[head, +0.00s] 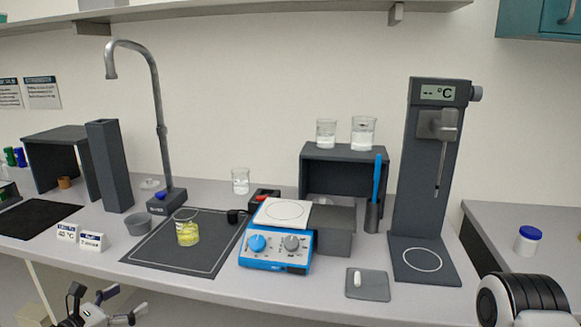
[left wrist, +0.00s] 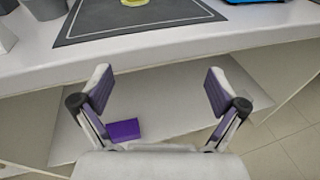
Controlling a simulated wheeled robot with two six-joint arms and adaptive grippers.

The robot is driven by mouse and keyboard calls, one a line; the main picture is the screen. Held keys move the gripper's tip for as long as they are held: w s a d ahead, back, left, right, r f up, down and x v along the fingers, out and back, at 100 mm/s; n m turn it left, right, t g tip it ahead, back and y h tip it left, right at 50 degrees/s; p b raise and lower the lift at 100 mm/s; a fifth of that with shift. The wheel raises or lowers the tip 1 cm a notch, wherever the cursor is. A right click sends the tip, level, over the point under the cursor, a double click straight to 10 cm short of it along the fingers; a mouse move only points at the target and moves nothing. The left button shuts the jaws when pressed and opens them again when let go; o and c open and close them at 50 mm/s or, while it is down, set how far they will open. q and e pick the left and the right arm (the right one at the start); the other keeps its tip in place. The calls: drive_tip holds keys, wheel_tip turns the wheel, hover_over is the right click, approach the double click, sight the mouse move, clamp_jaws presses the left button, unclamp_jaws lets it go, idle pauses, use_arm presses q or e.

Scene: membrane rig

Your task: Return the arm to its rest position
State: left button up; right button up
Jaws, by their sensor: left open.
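My left gripper (head: 108,302) is low at the bottom left of the head view, in front of the bench's front edge. In the left wrist view the left gripper (left wrist: 159,88) has its two purple-padded fingers wide apart, with nothing between them. It hangs clear of the bench edge (left wrist: 180,48), below the dark mat. A white and black link of my right arm (head: 520,301) shows at the lower right of the head view; its gripper is out of view.
On the bench, a beaker of yellow liquid (head: 187,230) stands on the dark mat (head: 150,262). A blue stirrer hotplate (head: 275,250) and a tall thermometer stand (head: 425,180) are to its right. A purple block (left wrist: 123,130) lies below the bench. Open space lies before the bench.

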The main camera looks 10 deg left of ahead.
use_arm(q)
drive_tip(key=s+d+f+m+g+h, duration=0.2)
drive_tip(key=s+d+f+m+g, duration=0.3)
drive_tip(key=s+d+f+g, duration=0.45)
drive_tip(key=s+d+f+m+g+h, duration=0.2)
drive_tip(key=s+d+f+m+g, duration=0.35)
drive_tip(key=d, duration=0.65)
drive_tip(key=s+a+f+m+g+y, duration=0.25)
drive_tip(key=s+f+m+y, duration=0.35)
drive_tip(key=s, duration=0.6)
drive_tip(key=s+a+f+m+g+y, duration=0.1)
drive_tip(key=s+f+m+g+y, duration=0.25)
drive_tip(key=s+m, duration=0.75)
drive_tip(key=w+m+t, duration=0.1)
drive_tip(key=t, duration=0.1)
drive_tip(key=w+d+m+t, duration=0.1)
drive_tip(key=w+m+t, duration=0.1)
drive_tip(key=shift+w+d+f+m+t, duration=0.15)
drive_tip(key=shift+d+m+t, duration=0.05)
drive_tip(key=shift+m+t, duration=0.1)
